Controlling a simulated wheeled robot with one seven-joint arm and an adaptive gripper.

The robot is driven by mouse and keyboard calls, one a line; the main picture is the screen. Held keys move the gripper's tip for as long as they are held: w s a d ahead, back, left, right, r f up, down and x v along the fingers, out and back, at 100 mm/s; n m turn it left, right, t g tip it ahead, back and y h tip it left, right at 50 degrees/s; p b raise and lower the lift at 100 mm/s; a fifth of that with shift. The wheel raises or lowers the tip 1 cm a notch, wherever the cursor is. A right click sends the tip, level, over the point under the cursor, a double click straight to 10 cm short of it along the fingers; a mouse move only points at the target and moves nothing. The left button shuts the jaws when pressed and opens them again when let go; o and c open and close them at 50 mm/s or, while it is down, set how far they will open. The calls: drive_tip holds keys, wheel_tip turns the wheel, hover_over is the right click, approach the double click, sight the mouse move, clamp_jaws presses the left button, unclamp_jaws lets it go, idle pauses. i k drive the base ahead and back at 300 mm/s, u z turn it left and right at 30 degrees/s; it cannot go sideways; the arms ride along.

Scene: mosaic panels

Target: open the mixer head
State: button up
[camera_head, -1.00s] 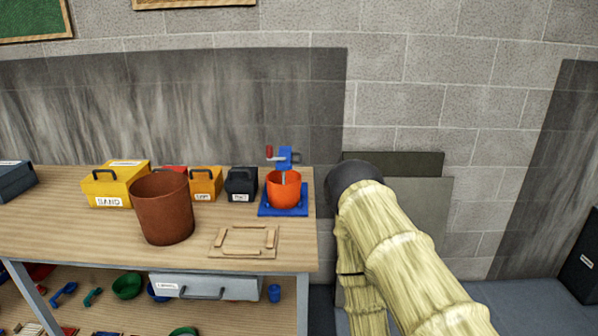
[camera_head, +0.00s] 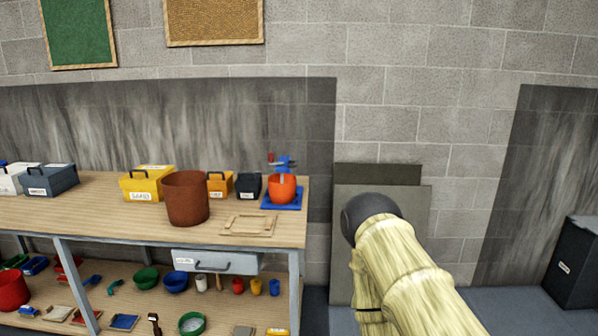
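The mixer stands at the right end of the workbench, with a blue base (camera_head: 268,206), an orange bowl (camera_head: 282,188) and a blue head (camera_head: 284,160) above the bowl. A small red part (camera_head: 271,157) shows at the head's left side. The head is small in view, and I cannot tell exactly how it is hinged. My arm, in a pale yellow sleeve with a dark rounded joint, is at the lower right, to the right of the bench. My gripper is not visible.
The wooden workbench (camera_head: 110,215) holds a brown pot (camera_head: 186,198), a yellow box (camera_head: 147,184), smaller orange and black boxes, and a wooden frame (camera_head: 250,225) in front of the mixer. A lower shelf carries bowls and tools. Grey panels (camera_head: 345,240) lean on the wall. A black cabinet (camera_head: 578,262) stands right.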

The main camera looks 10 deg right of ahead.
sight(286, 159)
drive_tip(key=z, duration=0.65)
drive_tip(key=i, duration=0.7)
drive_tip(key=z, duration=0.6)
drive_tip(key=i, duration=0.8)
drive_tip(key=u, duration=0.8)
drive_tip(key=i, duration=0.55)
drive_tip(key=u, duration=2.05)
drive_tip(key=k, duration=0.6)
drive_tip(key=z, duration=0.05)
